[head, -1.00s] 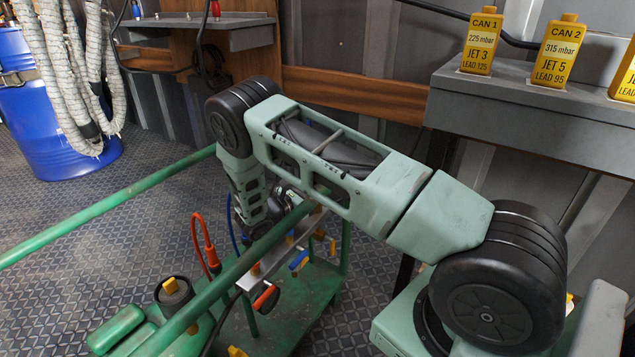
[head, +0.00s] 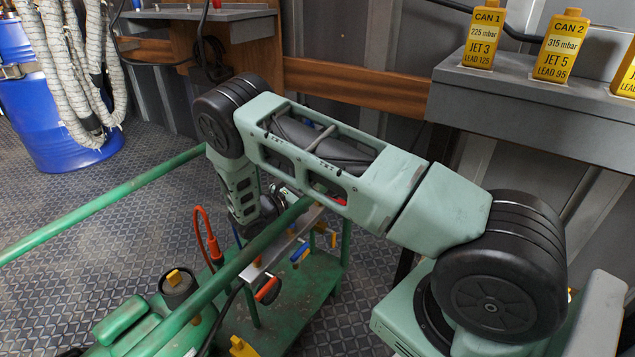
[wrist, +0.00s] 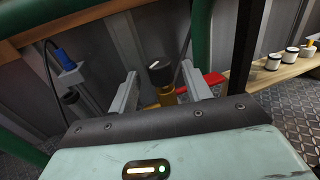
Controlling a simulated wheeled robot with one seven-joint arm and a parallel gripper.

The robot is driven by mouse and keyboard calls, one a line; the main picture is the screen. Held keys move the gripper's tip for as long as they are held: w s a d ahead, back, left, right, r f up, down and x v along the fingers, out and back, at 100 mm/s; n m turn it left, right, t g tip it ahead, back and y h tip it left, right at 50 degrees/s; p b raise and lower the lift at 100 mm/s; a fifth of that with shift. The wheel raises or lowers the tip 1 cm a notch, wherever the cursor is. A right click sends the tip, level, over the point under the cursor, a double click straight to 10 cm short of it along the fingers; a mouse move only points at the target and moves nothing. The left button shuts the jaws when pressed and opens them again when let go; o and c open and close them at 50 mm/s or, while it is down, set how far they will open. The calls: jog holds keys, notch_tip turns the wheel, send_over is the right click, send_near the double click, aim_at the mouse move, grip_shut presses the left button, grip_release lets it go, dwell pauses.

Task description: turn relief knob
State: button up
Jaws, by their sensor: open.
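The relief knob (wrist: 160,75) is a black round knob with a white mark on top, on a brass-yellow stem. It shows in the wrist view between the two grey fingers of my gripper (wrist: 159,69). The fingers are open, with a visible gap on both sides of the knob, and I see no contact. How deep the knob sits between them is hard to tell. In the head view my arm covers the gripper and the knob.
A red handle (wrist: 213,78) sits just right of the right finger. A blue connector (wrist: 65,60) hangs at the left. In the head view a green rail (head: 110,210) crosses by my arm, beside a green cart (head: 290,305) with coloured valves. Yellow cans (head: 483,40) stand on a shelf.

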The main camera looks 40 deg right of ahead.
jog(key=a+p, duration=0.2)
jog(key=a, duration=1.3)
jog(key=shift+p, duration=0.3)
